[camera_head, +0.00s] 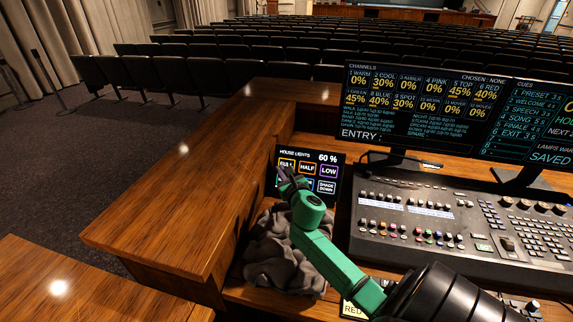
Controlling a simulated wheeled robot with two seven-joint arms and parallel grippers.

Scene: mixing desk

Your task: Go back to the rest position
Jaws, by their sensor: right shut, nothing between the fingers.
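My right arm, green and black, comes in from the lower right. My right gripper (290,180) is shut and empty, in front of the lower left part of a small house lights touch panel (325,168). The panel reads 60 % and has FULL, HALF, LOW and other buttons. The gripper hides some of its lower buttons, and I cannot tell whether the fingertips touch the screen. My left gripper is not in view.
A mixing console (440,215) fills the right of the desk, with a large monitor (430,100) above it. A crumpled grey cloth (275,262) lies under my right arm. A raised wooden ledge (170,215) borders the desk. Rows of seats stand beyond.

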